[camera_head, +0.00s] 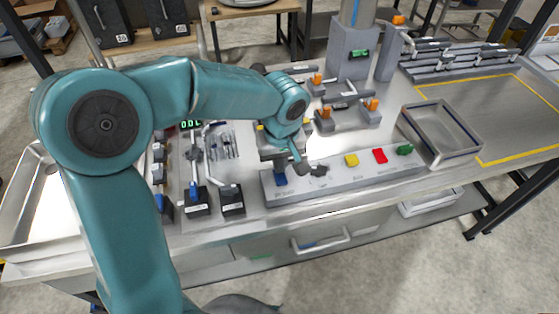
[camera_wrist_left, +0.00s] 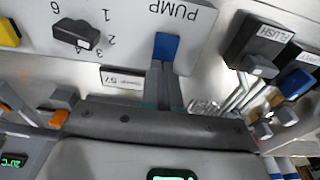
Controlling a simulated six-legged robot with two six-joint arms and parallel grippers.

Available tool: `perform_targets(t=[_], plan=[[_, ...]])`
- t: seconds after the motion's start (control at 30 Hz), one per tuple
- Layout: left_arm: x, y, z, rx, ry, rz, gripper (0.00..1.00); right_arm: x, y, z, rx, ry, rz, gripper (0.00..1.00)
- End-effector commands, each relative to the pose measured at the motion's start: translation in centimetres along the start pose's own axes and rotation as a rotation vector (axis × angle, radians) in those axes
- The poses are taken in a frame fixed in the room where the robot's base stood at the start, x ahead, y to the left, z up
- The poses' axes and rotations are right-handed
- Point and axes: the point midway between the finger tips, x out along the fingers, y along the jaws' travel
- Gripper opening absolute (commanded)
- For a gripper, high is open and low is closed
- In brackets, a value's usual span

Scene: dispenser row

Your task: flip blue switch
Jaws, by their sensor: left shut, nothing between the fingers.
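The blue switch (camera_head: 281,180) sits at the left end of a long light-grey panel (camera_head: 340,181) on the bench. In the wrist view the blue switch (camera_wrist_left: 167,46) is by the label "PUMP". My left gripper (camera_head: 297,160) is over the left part of this panel, close to the switch. In the wrist view its shut, empty fingers (camera_wrist_left: 164,85) point at the switch and overlap its lower end. I cannot tell whether they touch it. The right gripper is not in view.
A black knob (camera_wrist_left: 76,35) is beside the switch. Yellow (camera_head: 352,160) and red (camera_head: 380,155) blocks and a green part (camera_head: 404,149) follow along the panel. Black boxes with levers (camera_head: 232,203) stand left of it. A metal tray (camera_head: 440,133) is at the right.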

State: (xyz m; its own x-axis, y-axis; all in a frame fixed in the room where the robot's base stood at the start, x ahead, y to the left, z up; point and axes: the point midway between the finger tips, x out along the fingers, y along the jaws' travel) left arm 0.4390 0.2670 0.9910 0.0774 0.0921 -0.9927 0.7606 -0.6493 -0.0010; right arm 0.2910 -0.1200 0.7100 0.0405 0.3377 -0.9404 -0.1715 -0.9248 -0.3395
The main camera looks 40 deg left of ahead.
Motion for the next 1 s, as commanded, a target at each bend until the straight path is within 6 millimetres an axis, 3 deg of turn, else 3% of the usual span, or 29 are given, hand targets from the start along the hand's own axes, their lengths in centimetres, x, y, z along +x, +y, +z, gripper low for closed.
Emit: perform_targets(t=[0.3,0.4,1.0], plan=[[0.2,0.0,0.0,0.0,0.0,0.0,0.0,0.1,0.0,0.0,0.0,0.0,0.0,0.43],[1.2,0.0,-0.1,-0.001,0.0,0.0,0.0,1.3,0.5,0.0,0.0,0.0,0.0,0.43],[0.3,-0.1,1.4,0.003,-0.008,-0.007,0.0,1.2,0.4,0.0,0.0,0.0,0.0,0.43]])
